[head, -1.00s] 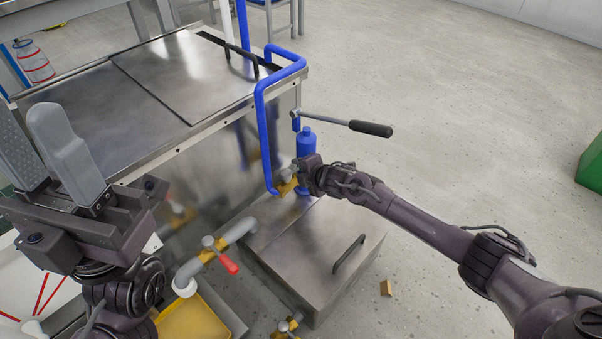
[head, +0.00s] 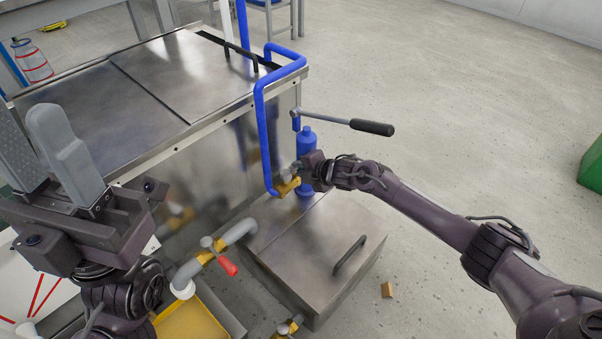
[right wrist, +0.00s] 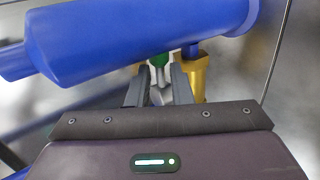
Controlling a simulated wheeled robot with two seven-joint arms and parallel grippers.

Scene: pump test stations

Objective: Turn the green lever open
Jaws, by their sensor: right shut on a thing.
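The green lever (right wrist: 159,61) shows in the right wrist view as a small green piece between my fingertips, below the blue cylinder. My right gripper (right wrist: 159,88) is shut on it. In the head view my right gripper (head: 291,173) is at the brass valve (head: 288,187) at the foot of the blue pipe, and the lever cannot be made out there. The brass valve body also shows in the right wrist view (right wrist: 194,76), just right of the fingers. My left gripper (head: 45,145) is open and empty at the left, above the bench.
A blue cylinder (head: 306,146) with a black-handled pump bar (head: 371,128) stands right behind my right gripper. A steel tank (head: 205,165) is to the left. A red-handled valve (head: 228,265) and a steel box (head: 310,265) are nearer. Open floor lies right.

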